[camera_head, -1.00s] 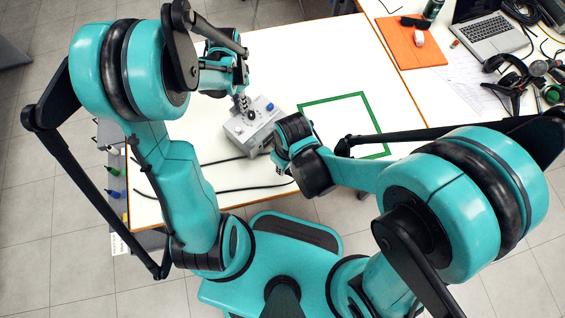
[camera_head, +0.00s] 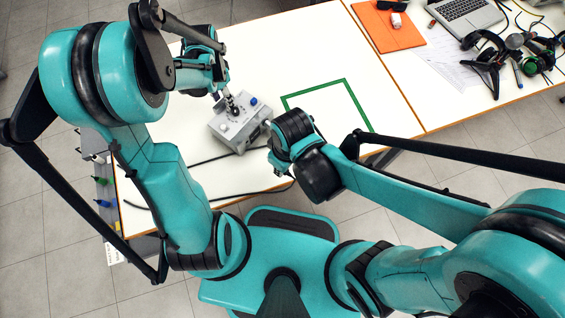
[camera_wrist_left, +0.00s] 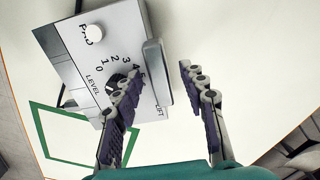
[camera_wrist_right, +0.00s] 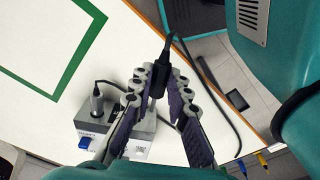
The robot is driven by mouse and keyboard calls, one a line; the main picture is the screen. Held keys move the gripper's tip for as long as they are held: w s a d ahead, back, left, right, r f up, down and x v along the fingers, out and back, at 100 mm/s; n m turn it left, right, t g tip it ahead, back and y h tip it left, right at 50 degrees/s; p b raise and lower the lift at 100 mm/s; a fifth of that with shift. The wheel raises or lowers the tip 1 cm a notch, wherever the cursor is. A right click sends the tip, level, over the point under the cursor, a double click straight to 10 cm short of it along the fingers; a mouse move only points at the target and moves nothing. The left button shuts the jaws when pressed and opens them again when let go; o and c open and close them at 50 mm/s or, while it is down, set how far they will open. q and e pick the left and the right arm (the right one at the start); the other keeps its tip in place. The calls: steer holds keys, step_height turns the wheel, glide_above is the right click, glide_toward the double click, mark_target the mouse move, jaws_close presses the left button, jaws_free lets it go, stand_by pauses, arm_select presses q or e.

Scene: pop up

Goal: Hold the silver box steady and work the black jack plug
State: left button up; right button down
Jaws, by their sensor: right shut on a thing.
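The silver box (camera_head: 238,128) sits on the white table, with a blue knob and a black dial on top. In the left wrist view the box (camera_wrist_left: 75,55) shows a LEVEL scale beside its black dial (camera_wrist_left: 117,82). My left gripper (camera_wrist_left: 160,90) is open: one finger overlaps the box near the dial, the other is beyond its edge. My right gripper (camera_wrist_right: 165,85) is shut on the black jack plug (camera_wrist_right: 158,78), near the box's cable side. Whether the plug touches the box is hidden by the fingers.
A second plug (camera_wrist_right: 97,102) with a cable stands in the box. Black cables lie on the table near its front edge. A green square outline (camera_head: 345,88) lies right of the box. A laptop (camera_head: 468,12), headphones and an orange mat (camera_head: 388,30) occupy the adjoining table.

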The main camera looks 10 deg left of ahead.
arm_select(q)
steer(key=shift+r, duration=0.1)
step_height(320, 180, up, 12)
stand_by(0.5)
